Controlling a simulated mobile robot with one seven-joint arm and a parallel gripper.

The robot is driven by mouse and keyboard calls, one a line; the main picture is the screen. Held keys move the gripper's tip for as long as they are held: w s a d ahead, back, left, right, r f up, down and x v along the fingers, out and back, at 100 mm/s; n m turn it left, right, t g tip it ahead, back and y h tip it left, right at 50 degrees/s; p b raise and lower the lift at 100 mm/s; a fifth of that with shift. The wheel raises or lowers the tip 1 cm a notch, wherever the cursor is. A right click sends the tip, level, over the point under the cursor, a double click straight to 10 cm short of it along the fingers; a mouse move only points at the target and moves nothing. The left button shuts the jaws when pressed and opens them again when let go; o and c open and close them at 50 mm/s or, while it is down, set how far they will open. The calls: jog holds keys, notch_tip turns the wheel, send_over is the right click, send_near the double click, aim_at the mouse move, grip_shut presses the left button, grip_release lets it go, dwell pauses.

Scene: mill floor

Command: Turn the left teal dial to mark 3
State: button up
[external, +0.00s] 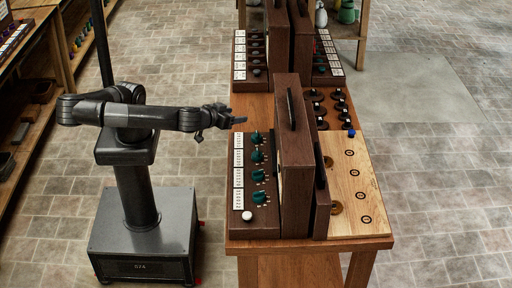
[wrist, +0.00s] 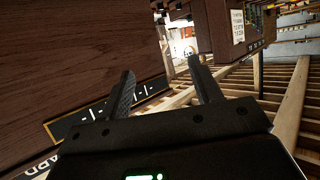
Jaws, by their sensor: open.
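A row of several teal dials runs along a dark brown console (external: 262,226) in the external view. The farthest teal dial (external: 256,138) is at the top of the row and the nearest teal dial (external: 258,198) at the bottom. Each has small marks beside it, too small to read. My gripper (external: 236,119) is above and left of the console's far end, apart from the dials. In the wrist view my gripper (wrist: 165,84) has its two fingers spread with nothing between them. No teal dial shows there; a dark strip with white marks (wrist: 98,112) does.
White label plates (external: 239,177) and a white knob (external: 247,215) sit on the console. A tall brown upright panel (external: 292,160) stands behind the dials. A light wooden board (external: 357,215) lies beyond it. Another similar console (external: 240,62) stands farther back.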

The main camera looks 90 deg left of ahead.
send_near(255, 137)
jog(key=shift+s+a+r, duration=0.1)
jog(key=shift+s+a, duration=0.1)
jog(key=shift+s, duration=0.25)
jog(key=shift+w+a+f, duration=0.15)
jog(key=shift+f, duration=0.15)
jog(key=x, duration=1)
jog(key=shift+w, duration=0.1)
jog(key=shift+c, duration=0.4)
jog(key=c, duration=0.9)
